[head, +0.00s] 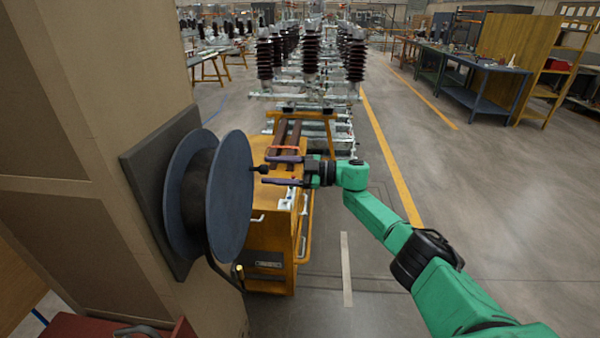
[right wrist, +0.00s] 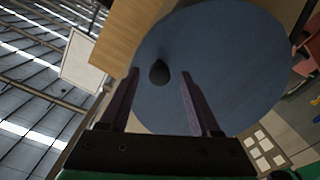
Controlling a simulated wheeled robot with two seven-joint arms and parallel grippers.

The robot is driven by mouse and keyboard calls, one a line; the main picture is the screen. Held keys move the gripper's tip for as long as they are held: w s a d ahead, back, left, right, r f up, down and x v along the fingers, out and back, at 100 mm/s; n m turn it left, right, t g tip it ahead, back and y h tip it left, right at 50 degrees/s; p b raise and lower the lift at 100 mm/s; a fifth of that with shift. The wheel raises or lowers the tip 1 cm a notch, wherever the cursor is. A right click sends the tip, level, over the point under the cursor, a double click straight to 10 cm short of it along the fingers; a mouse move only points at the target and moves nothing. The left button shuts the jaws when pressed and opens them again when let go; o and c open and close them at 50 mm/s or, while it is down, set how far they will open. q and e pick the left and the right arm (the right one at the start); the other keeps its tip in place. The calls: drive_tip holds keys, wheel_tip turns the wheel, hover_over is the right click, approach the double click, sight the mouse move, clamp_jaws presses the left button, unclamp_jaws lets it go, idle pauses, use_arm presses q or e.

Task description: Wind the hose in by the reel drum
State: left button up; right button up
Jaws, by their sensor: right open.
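The reel drum (head: 231,200) has two blue-grey discs and is mounted on a dark plate on the side of a tan pillar. A dark knob (head: 257,169) sticks out from its outer disc. The dark hose (head: 222,272) hangs below the drum, with a brass-coloured end (head: 240,270). My right gripper (head: 266,170) is open, with its purple fingers pointing at the disc. In the right wrist view the knob (right wrist: 159,72) shows between the two fingertips, with gaps on both sides, in front of the blue disc (right wrist: 225,55). My left gripper is out of view.
The tan pillar (head: 105,100) fills the left side. A yellow cart (head: 268,235) stands behind the drum and gripper. A red box (head: 90,327) is at the bottom left. Insulator rows (head: 311,55) stand behind. Open floor (head: 490,190) lies to the right.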

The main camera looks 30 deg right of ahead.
drive_tip(key=b+v, duration=0.3)
drive_tip(key=v, duration=0.9)
